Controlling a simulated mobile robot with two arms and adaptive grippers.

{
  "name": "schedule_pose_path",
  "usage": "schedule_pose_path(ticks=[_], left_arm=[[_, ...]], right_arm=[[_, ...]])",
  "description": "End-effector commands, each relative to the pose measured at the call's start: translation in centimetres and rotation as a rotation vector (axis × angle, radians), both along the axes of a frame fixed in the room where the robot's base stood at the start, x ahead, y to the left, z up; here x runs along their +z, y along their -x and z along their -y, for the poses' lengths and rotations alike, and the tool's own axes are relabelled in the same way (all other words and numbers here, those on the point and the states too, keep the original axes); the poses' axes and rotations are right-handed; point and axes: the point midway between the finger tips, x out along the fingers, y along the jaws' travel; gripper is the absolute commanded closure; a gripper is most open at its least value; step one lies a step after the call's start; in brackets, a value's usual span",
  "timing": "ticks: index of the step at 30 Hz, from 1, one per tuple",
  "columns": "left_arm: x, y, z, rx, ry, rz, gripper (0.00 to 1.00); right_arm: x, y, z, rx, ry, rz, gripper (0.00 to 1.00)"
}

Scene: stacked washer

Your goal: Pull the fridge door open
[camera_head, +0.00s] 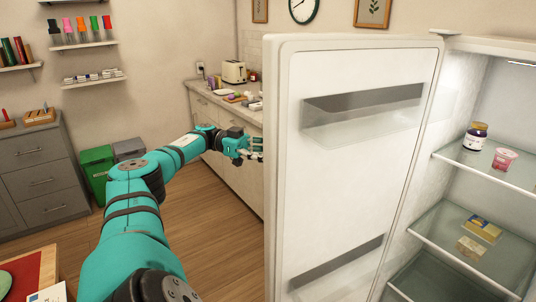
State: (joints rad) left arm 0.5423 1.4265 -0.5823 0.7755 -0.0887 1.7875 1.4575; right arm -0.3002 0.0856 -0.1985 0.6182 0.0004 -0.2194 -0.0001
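The fridge door (345,165) stands wide open in the middle of the head view. Its inner side, with two clear door shelves, faces me. The fridge interior (480,190) shows at the right, lit, with glass shelves. My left gripper (258,150) is at the door's free edge at the left. Its fingertips reach the edge and are partly hidden by the door, so I cannot tell whether it is open or shut, or whether it touches the door. The door's outer side and any handle are hidden. My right gripper is not in view.
A jar (475,136), a pink cup (504,158) and small packages (482,229) sit on the fridge shelves. A counter with a toaster (234,72) stands behind the door. Green and grey bins (97,168) and a grey cabinet (42,170) are at the left. Wooden floor (215,230) is clear between.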

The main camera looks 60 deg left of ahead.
Motion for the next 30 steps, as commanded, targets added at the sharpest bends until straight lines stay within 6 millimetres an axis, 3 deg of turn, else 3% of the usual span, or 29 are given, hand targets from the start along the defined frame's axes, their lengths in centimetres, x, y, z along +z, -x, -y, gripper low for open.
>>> schedule_pose_path(ticks=[15, 21, 30], left_arm=[[8.6, 0.4, -0.2, 0.004, -0.002, 0.007, 0.56], [9.8, 0.5, -0.3, 0.005, 0.0, 0.001, 0.56], [9.8, 0.5, -0.3, 0.005, -0.001, 0.0, 0.56]], right_arm=[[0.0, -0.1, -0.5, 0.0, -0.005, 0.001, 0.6], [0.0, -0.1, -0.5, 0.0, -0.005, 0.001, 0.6], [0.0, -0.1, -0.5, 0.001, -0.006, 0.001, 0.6]])
